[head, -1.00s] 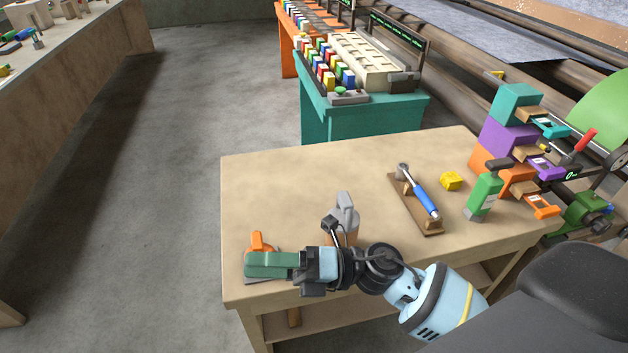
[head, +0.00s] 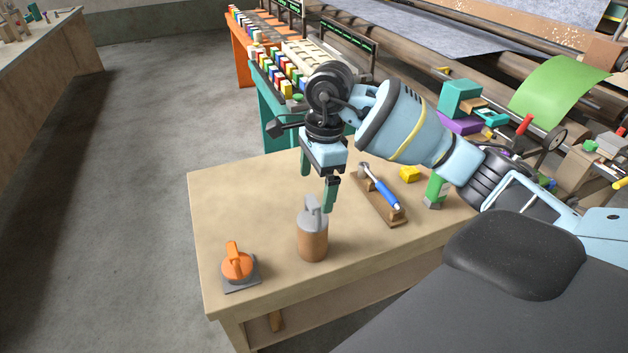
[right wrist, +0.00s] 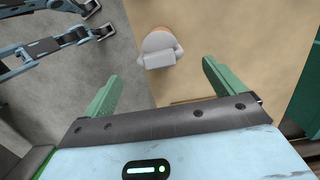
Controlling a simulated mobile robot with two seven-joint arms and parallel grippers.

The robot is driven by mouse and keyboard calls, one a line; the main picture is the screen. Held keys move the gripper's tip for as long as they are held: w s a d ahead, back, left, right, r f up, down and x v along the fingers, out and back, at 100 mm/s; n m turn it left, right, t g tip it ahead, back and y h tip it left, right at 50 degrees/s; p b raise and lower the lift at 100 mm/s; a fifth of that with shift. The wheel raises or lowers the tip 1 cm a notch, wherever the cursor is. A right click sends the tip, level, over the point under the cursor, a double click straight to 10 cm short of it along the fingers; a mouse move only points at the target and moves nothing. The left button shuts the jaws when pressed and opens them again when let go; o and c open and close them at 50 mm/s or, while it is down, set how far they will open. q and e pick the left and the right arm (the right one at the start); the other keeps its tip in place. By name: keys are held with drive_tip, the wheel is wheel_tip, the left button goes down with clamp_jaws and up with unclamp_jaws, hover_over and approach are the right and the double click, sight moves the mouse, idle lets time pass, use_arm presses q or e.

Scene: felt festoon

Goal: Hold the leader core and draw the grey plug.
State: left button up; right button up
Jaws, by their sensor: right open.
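The leader core appears to be the brown cylinder (head: 312,245) standing upright near the front middle of the wooden table. The grey plug (head: 312,214), with a raised grip, sits in its top. In the right wrist view the plug (right wrist: 160,55) shows from above, beyond the fingertips, with a brown edge of the core (right wrist: 157,34) behind it. My right gripper (head: 317,189) points down with green fingers apart and empty, above the table and just behind the plug in the head view. It also shows in the right wrist view (right wrist: 159,76). My left gripper is not in view.
An orange-handled piece (head: 237,263) sits on a grey plate at the table's front left. The table's left part (head: 240,205) is clear.

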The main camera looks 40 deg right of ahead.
sight(313, 200)
drive_tip(key=shift+w+a+f, duration=0.1)
drive_tip(key=shift+a+f, duration=0.1)
drive_tip(key=shift+f, duration=1.1)
drive_tip(key=shift+s+a+f, duration=0.1)
drive_tip(key=shift+a+f, duration=0.05)
drive_tip(key=shift+f, duration=1.15)
drive_tip(key=shift+w+a+f, duration=0.1)
drive_tip(key=shift+a+f, duration=0.1)
drive_tip(key=shift+f, duration=1.1)
drive_tip(key=c, duration=0.9)
drive_tip(key=o, duration=0.9)
drive_tip(key=shift+d+r, duration=0.15)
drive_tip(key=shift+r, duration=1.15)
drive_tip(key=shift+d+r, duration=0.2)
drive_tip(key=shift+r, duration=1.1)
drive_tip(key=shift+d+r, duration=0.15)
drive_tip(key=shift+r, duration=1.15)
